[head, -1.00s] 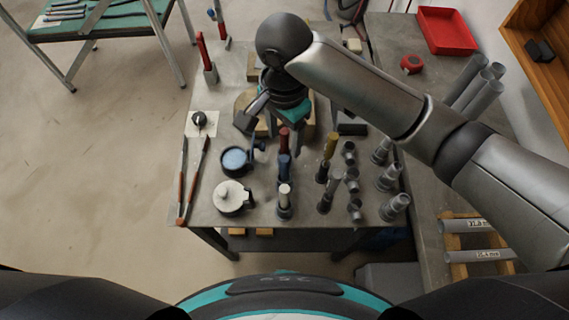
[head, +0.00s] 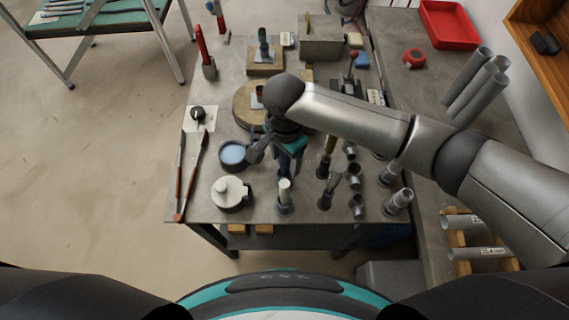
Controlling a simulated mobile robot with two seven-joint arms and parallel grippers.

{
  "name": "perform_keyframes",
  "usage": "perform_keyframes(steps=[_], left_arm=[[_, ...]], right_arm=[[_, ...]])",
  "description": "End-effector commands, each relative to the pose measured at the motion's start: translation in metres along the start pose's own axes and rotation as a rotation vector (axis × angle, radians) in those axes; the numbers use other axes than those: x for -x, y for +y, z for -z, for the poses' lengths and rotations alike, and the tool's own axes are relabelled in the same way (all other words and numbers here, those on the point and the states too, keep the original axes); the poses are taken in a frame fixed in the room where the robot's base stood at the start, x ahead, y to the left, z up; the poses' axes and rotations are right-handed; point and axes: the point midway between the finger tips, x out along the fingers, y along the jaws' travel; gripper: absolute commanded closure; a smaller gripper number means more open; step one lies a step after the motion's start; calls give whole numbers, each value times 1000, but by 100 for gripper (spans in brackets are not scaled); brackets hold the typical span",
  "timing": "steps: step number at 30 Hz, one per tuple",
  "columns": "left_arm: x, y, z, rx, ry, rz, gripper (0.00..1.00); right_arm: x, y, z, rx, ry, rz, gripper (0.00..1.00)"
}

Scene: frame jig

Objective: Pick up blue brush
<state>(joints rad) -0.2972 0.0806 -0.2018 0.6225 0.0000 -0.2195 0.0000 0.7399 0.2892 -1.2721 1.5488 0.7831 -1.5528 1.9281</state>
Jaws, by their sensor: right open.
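The blue brush (head: 284,168) stands upright in the row of tools on the metal table, behind a white-tipped tool (head: 284,190). Most of it is hidden in the head view by my right gripper. My right gripper (head: 288,162) points down over it, with its jaws open. One finger seems to be on each side of the brush, but I cannot tell whether they touch it. The red-topped tool behind the brush is hidden by the gripper. My left gripper is not in view.
A dish of blue liquid (head: 233,153) and a white lidded pot (head: 230,192) stand close on the left. Several upright tools and grey pipe fittings (head: 357,176) crowd the right. Wooden blocks (head: 265,60) lie behind. Two long red-handled tools (head: 196,165) lie along the left edge.

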Motion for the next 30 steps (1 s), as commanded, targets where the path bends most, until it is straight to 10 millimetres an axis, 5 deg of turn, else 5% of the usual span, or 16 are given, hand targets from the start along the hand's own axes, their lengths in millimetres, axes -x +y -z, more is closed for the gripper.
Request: perform_keyframes(steps=[4, 20, 30], left_arm=[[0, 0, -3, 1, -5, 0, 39], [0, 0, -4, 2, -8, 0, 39], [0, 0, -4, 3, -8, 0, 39]], right_arm=[[0, 0, 0, 1, 0, 0, 39], [1, 0, 0, 1, -1, 1, 99], [1, 0, 0, 1, 0, 1, 100]])
